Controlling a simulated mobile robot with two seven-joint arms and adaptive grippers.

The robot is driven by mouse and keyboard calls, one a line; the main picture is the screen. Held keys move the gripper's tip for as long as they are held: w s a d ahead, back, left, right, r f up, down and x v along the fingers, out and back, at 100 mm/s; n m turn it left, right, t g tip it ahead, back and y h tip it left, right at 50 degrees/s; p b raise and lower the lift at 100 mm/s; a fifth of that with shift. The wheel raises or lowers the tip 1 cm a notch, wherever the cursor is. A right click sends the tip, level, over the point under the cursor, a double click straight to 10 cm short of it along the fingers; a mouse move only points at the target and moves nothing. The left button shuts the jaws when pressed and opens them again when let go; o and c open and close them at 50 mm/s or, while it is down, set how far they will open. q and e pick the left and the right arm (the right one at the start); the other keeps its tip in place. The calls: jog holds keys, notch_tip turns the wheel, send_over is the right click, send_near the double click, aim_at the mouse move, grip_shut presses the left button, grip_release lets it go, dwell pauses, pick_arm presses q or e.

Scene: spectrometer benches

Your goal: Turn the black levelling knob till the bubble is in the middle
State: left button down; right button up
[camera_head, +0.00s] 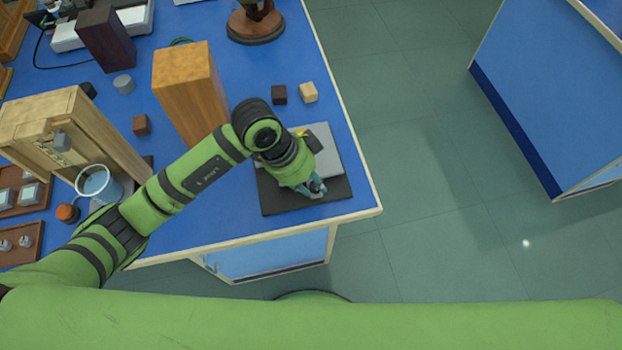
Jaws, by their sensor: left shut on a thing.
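My left gripper (316,188) points down over the front of a levelling stand, near the right front corner of the blue bench. The stand has a grey top plate (328,149) on a black base (335,190). The gripper is shut on the black levelling knob, which its fingers and wrist hide. A small yellow piece (302,132) shows at the plate's back left, partly behind my wrist. I cannot make out the bubble. My right gripper is out of view.
A tall wooden block (188,88) stands left of my wrist. A small dark cube (279,95) and a pale cube (308,92) lie behind the stand. A wooden frame (85,135) and a blue-white cup (95,183) are at left. The bench's right edge is close.

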pick_arm(q)
jog(key=shift+w+m, duration=0.1)
jog(key=shift+m, duration=0.2)
jog(key=m+g, duration=0.1)
jog(key=m, duration=0.1)
jog(key=shift+w+m, duration=0.15)
jog(key=shift+m, duration=0.15)
jog(key=m+g, duration=0.1)
jog(key=m, duration=0.1)
jog(key=shift+w+m+y+b, duration=0.15)
jog(key=shift+m+y+b, duration=0.15)
jog(key=shift+m, duration=0.1)
jog(key=m+g+b, duration=0.1)
jog(key=m, duration=0.2)
jog(key=shift+w+d+f+y+b, duration=0.1)
jog(key=shift+y+b, duration=0.2)
jog(key=shift+y, duration=0.1)
jog(key=shift+d+m+g+y+b, duration=0.1)
jog(key=shift+m+g+y+b, duration=0.4)
jog(key=shift+m+b, duration=0.9)
jog(key=shift+m+p, duration=0.35)
jog(key=shift+m, duration=0.25)
jog(key=c, duration=1)
grip_release()
jog(key=shift+d, duration=0.1)
